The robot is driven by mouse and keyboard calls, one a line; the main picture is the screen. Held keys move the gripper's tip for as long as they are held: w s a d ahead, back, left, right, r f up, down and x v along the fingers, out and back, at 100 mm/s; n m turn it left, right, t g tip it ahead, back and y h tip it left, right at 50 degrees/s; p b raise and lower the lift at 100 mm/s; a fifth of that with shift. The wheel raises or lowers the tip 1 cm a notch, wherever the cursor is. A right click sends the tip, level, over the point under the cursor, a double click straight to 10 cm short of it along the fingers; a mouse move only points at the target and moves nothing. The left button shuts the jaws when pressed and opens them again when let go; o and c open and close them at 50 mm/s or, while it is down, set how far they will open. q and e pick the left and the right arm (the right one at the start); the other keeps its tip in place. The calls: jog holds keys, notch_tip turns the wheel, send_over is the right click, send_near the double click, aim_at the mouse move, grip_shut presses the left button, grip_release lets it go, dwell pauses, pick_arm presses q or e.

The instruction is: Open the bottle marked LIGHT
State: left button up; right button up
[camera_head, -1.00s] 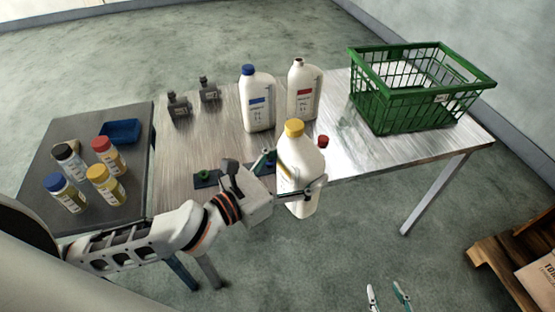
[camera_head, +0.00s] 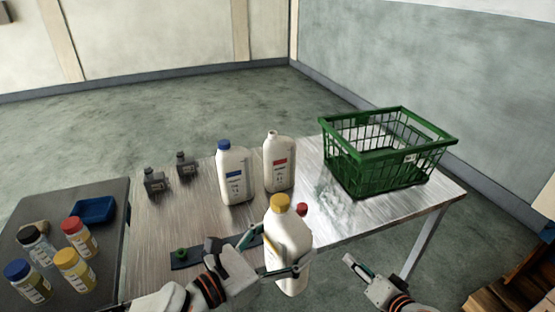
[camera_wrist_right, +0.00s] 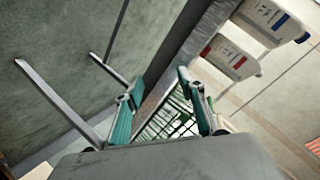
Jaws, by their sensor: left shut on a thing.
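A white bottle with a yellow cap (camera_head: 289,232) is held in my left gripper (camera_head: 284,271) at the table's front edge, roughly upright. Its label is mostly hidden, so I cannot read whether it says LIGHT. The yellow cap (camera_head: 280,203) is on it. My right gripper (camera_head: 359,268) is open and empty, to the right of the held bottle and apart from it. Its open fingers also show in the right wrist view (camera_wrist_right: 158,95). A white bottle with a blue cap (camera_head: 234,172) and an uncapped white bottle with a red label (camera_head: 278,162) stand on the table behind.
A red cap (camera_head: 302,209) lies behind the held bottle. A green basket (camera_head: 385,160) stands on the table's right. A dark side table (camera_head: 100,245) holds several small capped bottles and a blue tray (camera_head: 94,210).

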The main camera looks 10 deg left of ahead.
jog(key=w+a+r+y, duration=0.1)
jog(key=w+a+r, duration=0.1)
jog(key=r, duration=0.1)
jog(key=w+a+r+m+y, duration=0.1)
jog(key=w+a+r, duration=0.2)
jog(key=w+a+r+m+g+y, duration=0.1)
jog(key=w+a+r, duration=0.1)
jog(key=a+r, duration=0.1)
jog(key=shift+w+r, duration=0.15)
jog(key=shift+r, duration=0.05)
jog(key=s+a+r+n+g+y, duration=0.1)
jog(key=s+a+r+g, duration=0.35)
jog(key=a+r, duration=0.55)
jog(key=s+a+r+n+g+y, duration=0.1)
jog(key=s+a+r+g, duration=0.35)
jog(key=a+r, duration=0.6)
notch_tip(320, 180, up, 10)
jog(key=m+g+h, duration=0.2)
jog(key=m+h, duration=0.2)
jog(key=h, duration=0.7)
send_over(278, 199)
jog(key=shift+a+f, duration=0.1)
jog(key=shift+a, duration=0.1)
jog(key=shift+d+f, duration=0.2)
jog(key=shift+f, duration=3.75)
